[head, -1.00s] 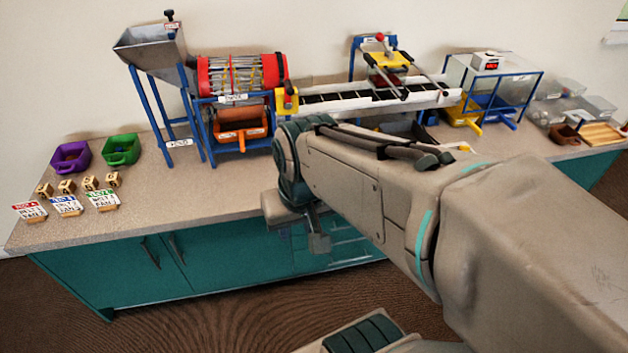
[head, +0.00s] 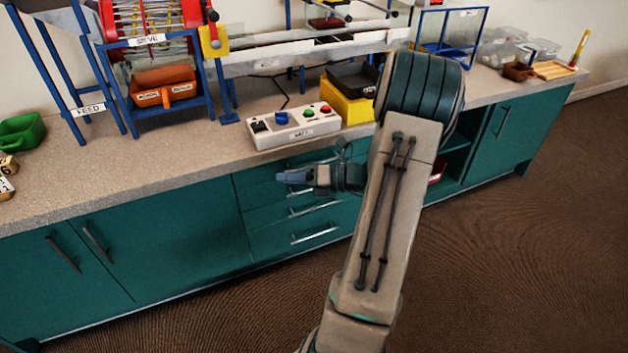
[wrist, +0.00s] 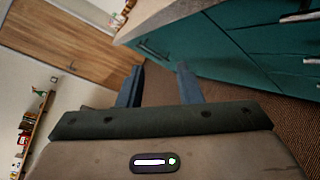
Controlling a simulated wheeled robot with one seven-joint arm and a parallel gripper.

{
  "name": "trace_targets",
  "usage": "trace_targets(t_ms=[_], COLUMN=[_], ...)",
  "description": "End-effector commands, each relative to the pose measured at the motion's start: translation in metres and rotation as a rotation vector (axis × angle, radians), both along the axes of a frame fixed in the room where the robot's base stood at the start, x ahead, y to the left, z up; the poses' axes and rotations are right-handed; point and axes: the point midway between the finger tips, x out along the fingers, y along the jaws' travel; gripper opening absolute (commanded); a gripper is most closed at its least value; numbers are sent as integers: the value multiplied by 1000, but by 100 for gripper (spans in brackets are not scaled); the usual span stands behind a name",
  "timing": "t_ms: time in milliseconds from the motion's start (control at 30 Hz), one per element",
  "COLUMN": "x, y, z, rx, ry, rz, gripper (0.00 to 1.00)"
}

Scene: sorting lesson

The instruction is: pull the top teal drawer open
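The top teal drawer (head: 252,185) is the uppermost in a stack of drawers under the counter in the head view. It looks shut, and my gripper and wrist hide part of its front. Bar handles show on the lower drawers (head: 315,236). My gripper (head: 284,177) is in front of the top drawer, pointing left along the cabinet; I cannot tell its exact gap to the front. In the wrist view my gripper (wrist: 160,86) has its two fingers apart with nothing between them. Teal cabinet fronts (wrist: 225,55) with handles are to the right there.
The counter edge (head: 150,188) runs above the drawers. A control box (head: 295,128) with coloured buttons sits near that edge. Teal cupboard doors (head: 160,235) are left of the drawers and an open shelf is right. The brown floor (head: 500,270) is clear.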

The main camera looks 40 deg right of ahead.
Motion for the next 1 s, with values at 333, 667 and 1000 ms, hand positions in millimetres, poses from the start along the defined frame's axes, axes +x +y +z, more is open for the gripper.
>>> trace_targets(t_ms=[333,667,1000], x=[-26,-15,55], y=[-157,-175,-163], z=[-114,-121,-109], rx=[631,721,717], ry=[14,-1,-2], rz=[-518,-578,-577], gripper=[32,32,32])
